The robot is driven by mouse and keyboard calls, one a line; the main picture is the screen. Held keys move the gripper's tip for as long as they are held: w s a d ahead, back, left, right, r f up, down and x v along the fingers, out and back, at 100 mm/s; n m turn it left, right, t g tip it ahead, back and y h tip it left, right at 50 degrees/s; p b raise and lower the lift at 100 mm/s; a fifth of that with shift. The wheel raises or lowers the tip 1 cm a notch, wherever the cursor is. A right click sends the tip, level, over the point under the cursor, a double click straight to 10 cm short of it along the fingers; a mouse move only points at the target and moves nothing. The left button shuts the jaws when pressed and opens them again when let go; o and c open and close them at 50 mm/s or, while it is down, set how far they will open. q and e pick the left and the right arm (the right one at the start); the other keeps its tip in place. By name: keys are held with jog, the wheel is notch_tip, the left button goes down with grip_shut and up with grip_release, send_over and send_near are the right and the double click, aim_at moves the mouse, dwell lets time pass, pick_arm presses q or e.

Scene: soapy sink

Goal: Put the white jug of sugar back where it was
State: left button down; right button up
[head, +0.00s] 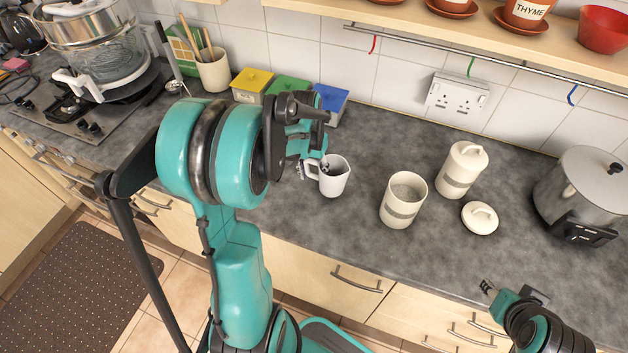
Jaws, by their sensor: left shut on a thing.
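The white jug (336,180) is upright near the middle of the worktop, with its handle to the left. My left gripper (314,166) is shut on the jug at its handle side. The arm partly hides the grip, and I cannot tell whether the jug's base touches the worktop. The jug's contents are not clear. My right gripper (488,288) is at the lower right, in front of the worktop's edge and away from the jug. Its fingers are too small to tell whether they are open or shut.
An open cream canister (403,202) stands right of the jug. A lidded canister (461,169) and a loose lid (480,218) are beyond it. A steel pot (580,190) stands far right. Yellow (252,84), green (288,90) and blue (331,102) boxes line the wall.

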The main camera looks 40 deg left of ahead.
aim_at(314, 178)
pick_arm(q)
notch_tip(314, 178, down, 3)
jog(key=shift+w+r+b, duration=0.1)
jog(key=shift+b, duration=0.2)
jog(key=c, duration=0.8)
grip_release()
